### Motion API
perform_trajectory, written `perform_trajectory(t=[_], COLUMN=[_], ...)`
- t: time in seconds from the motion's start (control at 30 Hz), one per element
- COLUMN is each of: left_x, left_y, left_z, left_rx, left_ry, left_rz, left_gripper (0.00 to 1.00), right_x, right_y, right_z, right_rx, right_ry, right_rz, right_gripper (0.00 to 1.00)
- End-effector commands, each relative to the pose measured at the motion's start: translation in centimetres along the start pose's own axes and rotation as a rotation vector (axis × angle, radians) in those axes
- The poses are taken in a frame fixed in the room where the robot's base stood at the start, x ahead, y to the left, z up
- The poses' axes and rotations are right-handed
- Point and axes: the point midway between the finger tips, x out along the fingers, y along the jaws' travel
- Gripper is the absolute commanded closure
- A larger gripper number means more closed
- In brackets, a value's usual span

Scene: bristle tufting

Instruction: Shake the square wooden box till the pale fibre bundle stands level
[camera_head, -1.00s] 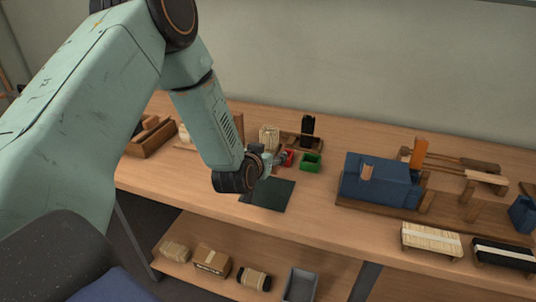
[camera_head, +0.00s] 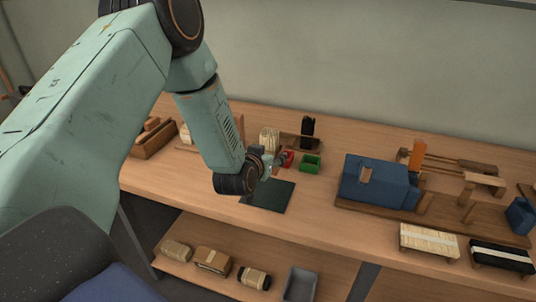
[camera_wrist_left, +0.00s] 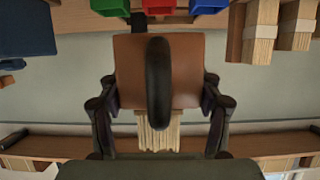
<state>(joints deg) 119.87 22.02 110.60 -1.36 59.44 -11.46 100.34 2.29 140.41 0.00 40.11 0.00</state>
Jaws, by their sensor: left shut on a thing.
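The square wooden box (camera_wrist_left: 130,75) is brown and fills the middle of the left wrist view. A thick black curved bar (camera_wrist_left: 158,85) crosses in front of it. The pale fibre bundle (camera_wrist_left: 158,137) sticks out past the box's lower edge in that view; I cannot tell whether its ends are level. My left gripper (camera_wrist_left: 160,108) is shut on the box, one dark finger on each side. In the head view my left gripper (camera_head: 270,165) is over the bench by a dark mat (camera_head: 272,196), and my wrist hides the box there. My right gripper is not in view.
The red bin (camera_head: 287,158) and green bin (camera_head: 311,163) stand just behind the gripper. Pale bundles (camera_head: 269,138) stand behind them. A blue machine (camera_head: 378,180) is to the right. Bundles and a grey tray (camera_head: 300,284) lie on the lower shelf. The bench front between is clear.

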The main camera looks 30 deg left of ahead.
Motion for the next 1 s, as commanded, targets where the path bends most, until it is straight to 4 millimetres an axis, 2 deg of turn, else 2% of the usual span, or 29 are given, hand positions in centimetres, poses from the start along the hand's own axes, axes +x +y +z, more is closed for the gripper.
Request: perform_trajectory(t=[0.03,0.17,0.57,0.87,1.0], left_x=[0.5,1.0,-0.3,0.9,0.7], left_y=[0.0,0.0,0.0,0.0,0.0], left_z=[1.1,2.4,-1.0,2.3,1.6], left_rx=[0.001,0.001,0.0,0.0,0.0], left_ry=[0.001,0.001,0.002,0.001,0.002], left_rz=[0.0,0.0,0.0,0.0,0.0], left_gripper=[0.71,0.71,0.71,0.71,0.71], right_x=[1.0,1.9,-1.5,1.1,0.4], right_y=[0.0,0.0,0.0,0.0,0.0], right_z=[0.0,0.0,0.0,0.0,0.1], right_rx=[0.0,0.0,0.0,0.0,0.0], right_ry=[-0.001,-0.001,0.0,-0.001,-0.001], right_rz=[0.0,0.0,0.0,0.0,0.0], right_gripper=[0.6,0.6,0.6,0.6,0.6])
